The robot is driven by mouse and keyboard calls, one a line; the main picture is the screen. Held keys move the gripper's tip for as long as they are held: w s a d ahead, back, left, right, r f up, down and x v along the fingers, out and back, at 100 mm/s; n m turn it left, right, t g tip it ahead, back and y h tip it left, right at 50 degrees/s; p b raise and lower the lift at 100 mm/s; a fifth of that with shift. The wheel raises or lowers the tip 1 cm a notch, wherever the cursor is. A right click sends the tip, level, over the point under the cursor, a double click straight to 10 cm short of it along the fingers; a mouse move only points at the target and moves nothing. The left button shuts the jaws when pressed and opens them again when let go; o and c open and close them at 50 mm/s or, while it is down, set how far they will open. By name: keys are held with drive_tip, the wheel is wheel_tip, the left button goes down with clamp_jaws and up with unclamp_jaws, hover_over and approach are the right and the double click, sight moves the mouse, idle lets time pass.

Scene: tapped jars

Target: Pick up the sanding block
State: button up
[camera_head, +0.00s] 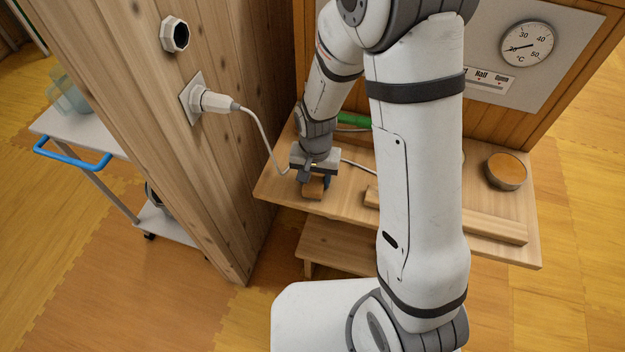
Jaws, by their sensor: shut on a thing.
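The sanding block (314,190) is a small orange-brown block near the left end of the wooden shelf (345,193). My gripper (314,181) reaches down onto it from above and is shut on it. The gripper's body covers the top of the block. I cannot tell whether the block touches the shelf or is slightly raised.
A wooden panel with a plugged-in white cord (262,130) stands left of the shelf; the cord runs near my gripper. A green object (354,119) lies behind. A wooden bar (495,227) lies along the front edge. A round orange-topped container (506,170) stands right.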

sight(315, 177)
wheel_tip(315, 177, up, 10)
drive_tip(key=shift+p, duration=0.45)
drive_tip(key=o, duration=0.5)
drive_tip(key=shift+c, duration=0.2)
drive_tip(key=c, duration=0.3)
drive_tip(key=shift+c, duration=0.2)
